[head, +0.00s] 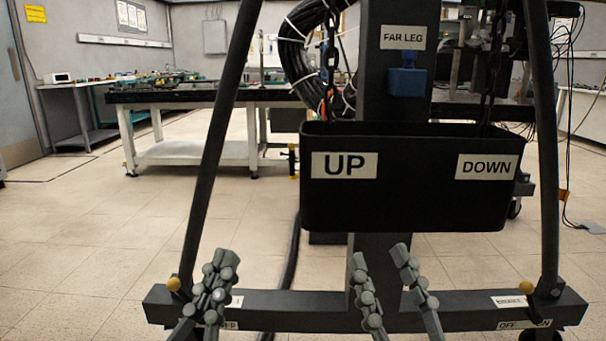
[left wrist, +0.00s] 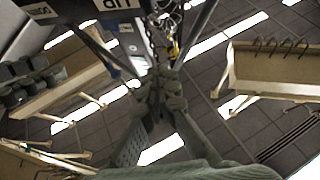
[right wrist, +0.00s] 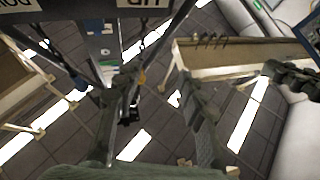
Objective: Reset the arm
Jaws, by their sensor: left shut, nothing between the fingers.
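My left gripper (head: 214,280) is low in the head view, left of the black bin, with its fingers together and empty. In the left wrist view its fingers (left wrist: 160,85) meet at the tips. My right gripper (head: 382,262) is below the bin, its two fingers spread apart with nothing between them. The right wrist view shows the same open gap (right wrist: 158,80). Both grippers appear in front of the dark base beam (head: 290,305), and neither visibly holds anything.
A black bin (head: 410,202) labelled UP and DOWN hangs on chains (head: 331,60) before a dark post (head: 375,60). Slanted legs (head: 218,130) flank it. A black cable coil (head: 296,48) hangs behind. A white-legged workbench (head: 200,152) stands further back. Open tiled floor (head: 90,230) lies left.

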